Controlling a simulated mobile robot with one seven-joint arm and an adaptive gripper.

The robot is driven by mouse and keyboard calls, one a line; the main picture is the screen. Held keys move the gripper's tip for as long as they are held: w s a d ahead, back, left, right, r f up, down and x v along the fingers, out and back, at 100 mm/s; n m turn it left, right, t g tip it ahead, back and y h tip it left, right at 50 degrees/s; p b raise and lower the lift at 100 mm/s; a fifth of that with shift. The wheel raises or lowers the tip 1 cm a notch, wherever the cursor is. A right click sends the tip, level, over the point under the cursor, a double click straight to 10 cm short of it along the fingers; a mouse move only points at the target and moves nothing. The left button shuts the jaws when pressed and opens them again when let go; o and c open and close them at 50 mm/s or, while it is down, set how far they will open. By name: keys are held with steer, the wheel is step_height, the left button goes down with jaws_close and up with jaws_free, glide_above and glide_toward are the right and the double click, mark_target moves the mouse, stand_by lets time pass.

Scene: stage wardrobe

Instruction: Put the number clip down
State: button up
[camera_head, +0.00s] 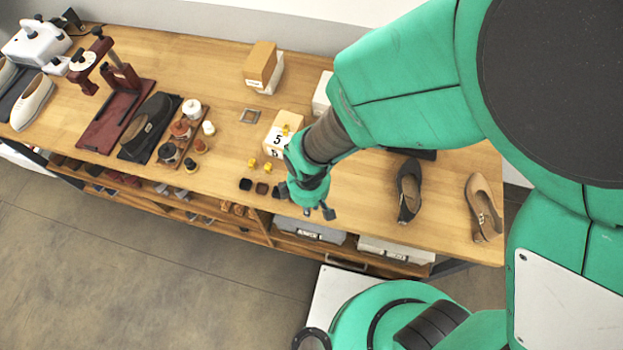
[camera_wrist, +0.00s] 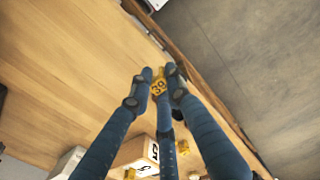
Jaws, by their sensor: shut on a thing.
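The number clip (camera_wrist: 159,86) is small and yellow, with dark digits that look like 39. It shows in the wrist view between the tips of my gripper (camera_wrist: 160,78), which is shut on it. The clip cannot be made out there. In the wrist view bare bench top lies to the left of the clip and the grey floor to the right.
A box marked 5 (camera_head: 280,135) stands behind my gripper, with yellow clips (camera_head: 267,167) in front of it. Dark blocks (camera_head: 262,188) lie near the front edge. A black shoe (camera_head: 408,190) and a tan shoe (camera_head: 482,207) stand to the right. Bench between gripper and black shoe is clear.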

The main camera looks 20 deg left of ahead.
stand_by(0.3)
steer(key=w+a+r+m+p, duration=0.2)
steer(key=w+r+m, duration=0.1)
steer(key=w, duration=0.3)
steer(key=w+a+r+m+p, duration=0.1)
steer(key=w+a+r+m, duration=0.2)
steer(key=w+m, duration=0.3)
steer(key=shift+w+r+p, duration=0.4)
steer(key=shift+w+r, duration=0.2)
steer(key=shift+w, duration=0.05)
glide_above(285, 119)
steer(key=s+d, duration=0.1)
steer(key=s, duration=0.1)
steer(key=shift+s+f, duration=0.15)
steer(key=shift+f, duration=0.6)
steer(key=shift+f, duration=0.1)
steer(key=shift+f+b, duration=0.3)
steer(key=shift+f, duration=1.35)
